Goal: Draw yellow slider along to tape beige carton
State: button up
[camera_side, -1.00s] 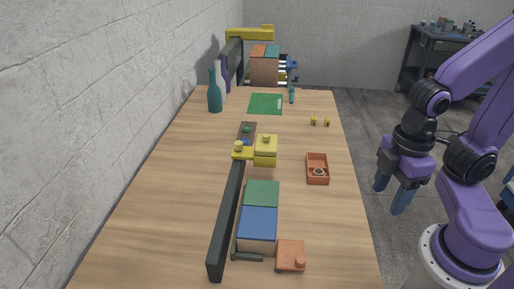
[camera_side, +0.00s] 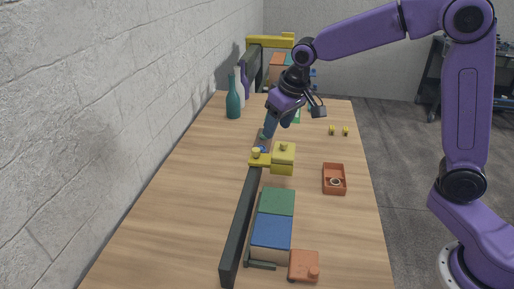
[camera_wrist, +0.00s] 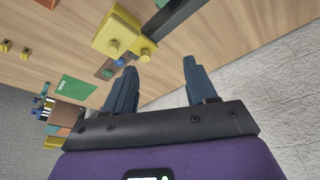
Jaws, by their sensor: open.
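The yellow slider (camera_side: 283,157) sits at the far end of a dark upright rail (camera_side: 241,228), with a round knob on its top. In the wrist view the slider (camera_wrist: 117,36) is at the upper left, beyond the fingertips. The beige carton (camera_side: 269,254) stands on the table against the rail's right side, its top covered by a green and a blue panel. My gripper (camera_wrist: 158,68) is open and empty. In the side view my gripper (camera_side: 272,126) hangs just beyond the slider, pointing down and apart from it.
An orange tray (camera_side: 334,187) with a ring-like part and an orange block (camera_side: 304,266) lie to the right. A teal bottle (camera_side: 233,101) stands at the far left by the wall. Two small yellow pieces (camera_side: 339,130) lie far right. Another yellow-topped rail assembly (camera_side: 269,41) stands at the back.

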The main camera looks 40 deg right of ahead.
jog(key=w+d+m, duration=0.2)
jog(key=w+d, duration=0.1)
jog(key=w, duration=0.3)
send_near(256, 150)
jog(key=shift+t+h, duration=0.3)
jog(key=shift+t, duration=0.1)
jog(key=x, duration=0.8)
jog(key=shift+s+a+f, duration=0.15)
jog(key=shift+a+f, duration=0.05)
jog(key=shift+f, duration=0.25)
grip_shut()
jog(key=shift+a, duration=0.1)
